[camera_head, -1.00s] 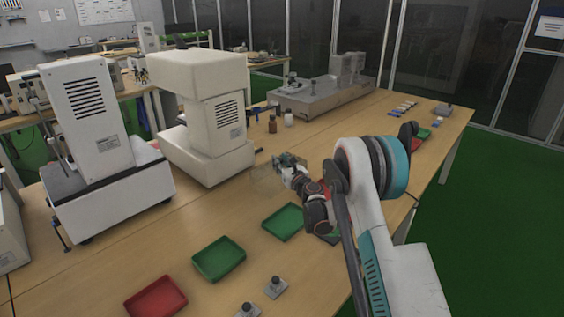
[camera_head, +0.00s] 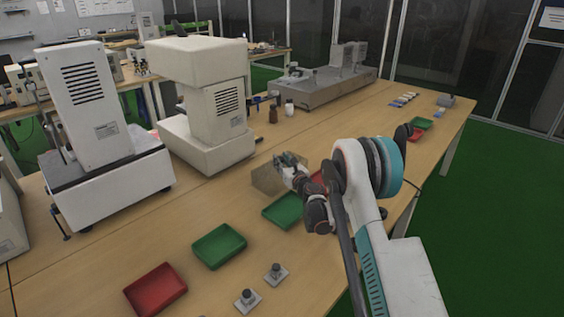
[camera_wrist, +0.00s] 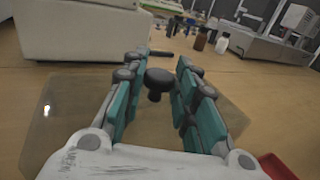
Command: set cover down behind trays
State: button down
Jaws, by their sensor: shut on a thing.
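A see-through box-like cover (camera_head: 266,179) with a dark knob (camera_wrist: 158,79) on top is at my gripper (camera_head: 282,160). In the wrist view my gripper (camera_wrist: 160,72) is shut on the knob, and the clear cover (camera_wrist: 50,125) spreads below the fingers. The cover is behind the near green tray (camera_head: 284,211), beside the white machine. I cannot tell whether its lower edge touches the table. Another green tray (camera_head: 219,247) and a red tray (camera_head: 155,291) lie nearer. A second red tray (camera_head: 318,179) is partly hidden by my arm.
A white machine (camera_head: 208,145) stands left of the cover. Brown (camera_head: 273,115) and white (camera_head: 289,108) bottles stand behind, near a grey metal unit (camera_head: 315,98). Two small knobbed metal pieces (camera_head: 276,273) (camera_head: 247,300) lie in front. The table (camera_head: 350,130) is clear right of the bottles.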

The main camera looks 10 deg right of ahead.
jog(key=shift+f, duration=0.55)
jog(key=c, duration=1.2)
grip_release()
